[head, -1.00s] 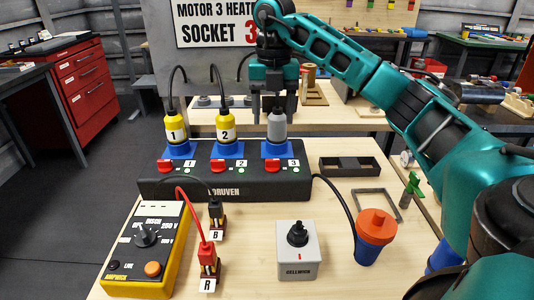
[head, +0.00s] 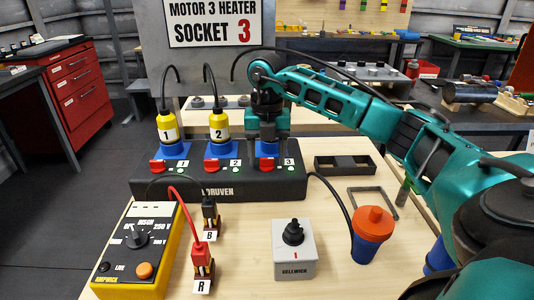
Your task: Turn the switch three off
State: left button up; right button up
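The black power strip (head: 220,189) holds three blue sockets in a row, each with a red switch and a green lamp in front. Switch three (head: 267,163) is the red one at the right end, beside the label 3 and its green lamp (head: 290,170). My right gripper (head: 268,147) points down at socket three (head: 267,151), just above and behind switch three. It covers the grey plug there; whether its fingers touch the plug or switch, or how far apart they are, is unclear. My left gripper is out of view.
Yellow plugs 1 (head: 167,131) and 2 (head: 218,128) stand left of my gripper. A yellow tester (head: 137,247), a grey knob box (head: 294,254) and an orange-lidded blue cup (head: 372,236) stand in front. A sign (head: 214,22) reads "Motor 3 heater socket 3".

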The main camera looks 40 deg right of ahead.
jog(key=c, duration=1)
jog(key=shift+n, duration=0.3)
jog(key=n+p, duration=0.2)
jog(key=shift+r+n, duration=0.15)
jog(key=shift+n, duration=0.25)
jog(key=n+p, duration=0.1)
jog(key=n, duration=0.3)
jog(key=shift+n, duration=0.3)
jog(key=n+p, duration=0.1)
jog(key=n, duration=0.4)
jog(key=shift+n+p, duration=0.3)
jog(key=shift+n, duration=2.1)
